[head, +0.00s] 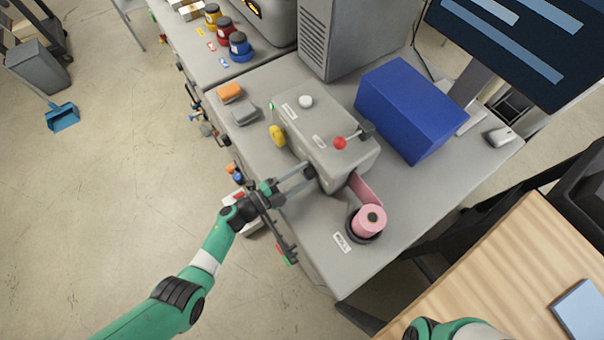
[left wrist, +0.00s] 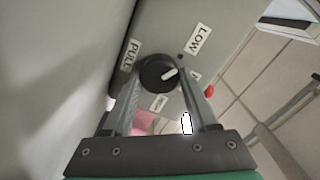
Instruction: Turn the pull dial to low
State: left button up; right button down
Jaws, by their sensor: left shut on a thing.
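The pull dial (left wrist: 152,68) is a round black knob with a white pointer mark on the grey side of the laminator (head: 318,125). In the left wrist view the pointer aims right and slightly up, below the direction of the LOW label (left wrist: 197,40). A PULL label (left wrist: 130,54) is left of the dial. My left gripper (head: 311,172) is at the laminator's near side, its two fingers on either side of the dial and shut on it. My right gripper is out of view.
A pink roll (head: 369,220) stands near the bench's front edge, right of my left gripper. A blue box (head: 410,105) stands behind. Open floor (head: 110,200) lies left.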

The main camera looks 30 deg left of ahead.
pick_arm(q)
jog(key=o, duration=1.4)
jog(key=p+v, duration=0.2)
jog(key=v, duration=0.9)
jog(key=shift+s+a, duration=0.15)
jog(key=shift+s, duration=0.15)
